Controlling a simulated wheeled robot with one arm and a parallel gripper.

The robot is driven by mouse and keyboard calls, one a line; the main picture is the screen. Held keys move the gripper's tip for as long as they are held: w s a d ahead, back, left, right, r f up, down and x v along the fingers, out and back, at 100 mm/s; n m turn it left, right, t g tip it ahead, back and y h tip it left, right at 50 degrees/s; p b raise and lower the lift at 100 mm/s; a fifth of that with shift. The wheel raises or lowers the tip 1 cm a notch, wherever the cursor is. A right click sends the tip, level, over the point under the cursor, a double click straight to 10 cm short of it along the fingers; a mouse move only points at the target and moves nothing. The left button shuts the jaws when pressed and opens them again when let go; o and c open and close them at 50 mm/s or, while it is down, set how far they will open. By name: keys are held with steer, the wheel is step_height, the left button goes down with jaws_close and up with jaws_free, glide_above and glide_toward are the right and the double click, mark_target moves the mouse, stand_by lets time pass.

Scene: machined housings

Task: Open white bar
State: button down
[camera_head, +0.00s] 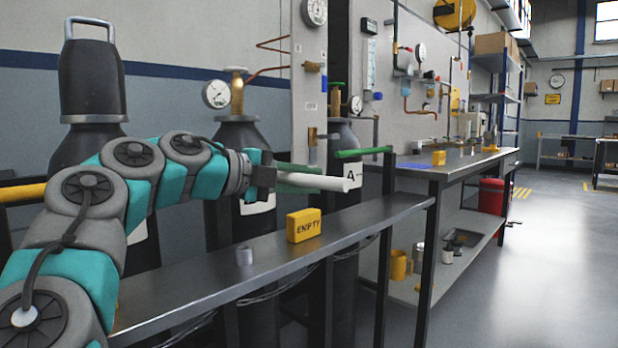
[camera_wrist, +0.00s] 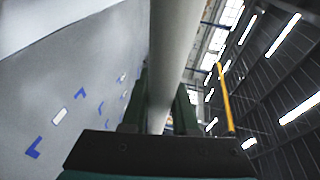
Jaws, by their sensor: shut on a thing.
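The white bar (camera_head: 318,180) is a pale round rod in the middle of the head view. It sticks out to the right from my gripper (camera_head: 268,178), roughly level, in front of the gas cylinders. My gripper is shut on the bar near its left end. In the wrist view the bar (camera_wrist: 178,50) runs up from between the two dark fingers of my gripper (camera_wrist: 160,105). What the bar is fixed to, if anything, is hidden behind the gripper.
Dark gas cylinders (camera_head: 92,80) stand behind. A green bar (camera_head: 363,153) lies to the right. The floor (camera_head: 550,260) at right is clear.

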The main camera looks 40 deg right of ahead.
mark_target(285, 178)
steer(key=c, duration=0.7)
jaws_free()
steer(key=shift+a, duration=0.1)
steer(key=v, duration=0.7)
steer(key=shift+w+a+r, duration=0.1)
steer(key=shift+a, duration=0.2)
